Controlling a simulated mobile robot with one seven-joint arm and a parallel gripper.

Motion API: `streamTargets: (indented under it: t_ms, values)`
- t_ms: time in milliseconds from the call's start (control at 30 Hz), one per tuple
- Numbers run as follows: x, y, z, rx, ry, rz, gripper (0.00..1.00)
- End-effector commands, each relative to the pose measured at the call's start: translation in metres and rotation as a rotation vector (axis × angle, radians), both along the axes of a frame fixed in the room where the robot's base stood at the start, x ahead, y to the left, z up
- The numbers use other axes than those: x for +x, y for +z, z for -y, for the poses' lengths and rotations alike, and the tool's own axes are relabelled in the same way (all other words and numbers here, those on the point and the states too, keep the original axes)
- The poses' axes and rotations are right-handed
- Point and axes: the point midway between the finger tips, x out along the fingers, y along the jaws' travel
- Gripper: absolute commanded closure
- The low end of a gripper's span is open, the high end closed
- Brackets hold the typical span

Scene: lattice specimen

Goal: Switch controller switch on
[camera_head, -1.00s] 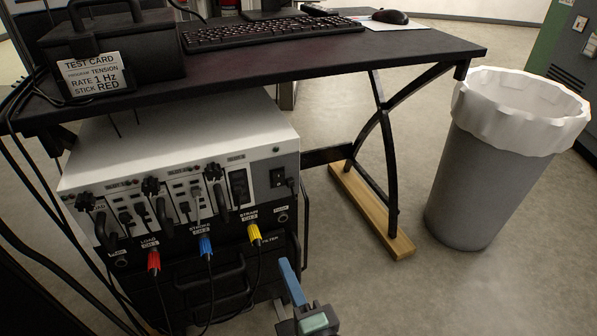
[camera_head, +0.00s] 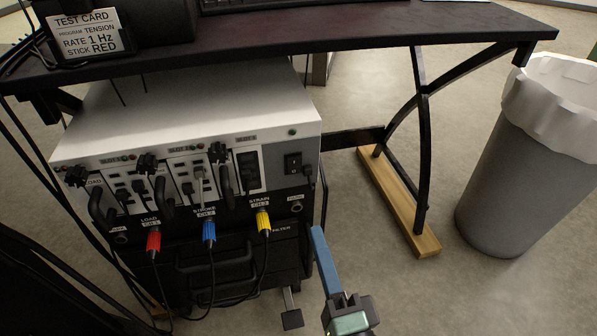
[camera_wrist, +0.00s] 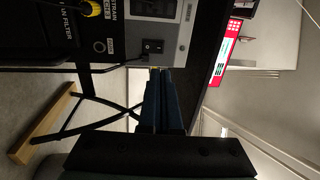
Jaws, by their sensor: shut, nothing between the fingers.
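The controller (camera_head: 200,113) is a white-topped box with a grey and black front under the desk in the head view. Its black rocker switch (camera_head: 293,163) sits on the grey panel at the right end of the front. The switch also shows in the wrist view (camera_wrist: 153,46), just beyond the fingertips. I cannot tell its position. My gripper (camera_head: 318,232) has blue fingers and is shut and empty. It is in front of and below the switch in the head view, apart from it. The fingers also show in the wrist view (camera_wrist: 160,72), pointing at the grey panel.
Red (camera_head: 153,243), blue (camera_head: 209,232) and yellow (camera_head: 263,222) plugs with hanging cables are on the controller's lower front. A cord is plugged in beside the switch. The desk (camera_head: 380,30) overhangs the controller. A bin (camera_head: 520,190) stands at right.

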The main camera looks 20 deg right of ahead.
Motion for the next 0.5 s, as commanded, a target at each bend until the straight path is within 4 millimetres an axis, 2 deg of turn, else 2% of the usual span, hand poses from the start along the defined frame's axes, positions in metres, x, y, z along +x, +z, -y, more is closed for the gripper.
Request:
streamTargets:
  t_ms: [500]
  values:
    - [0.086,0.013,0.013,-0.001,0.0,0.002,1.0]
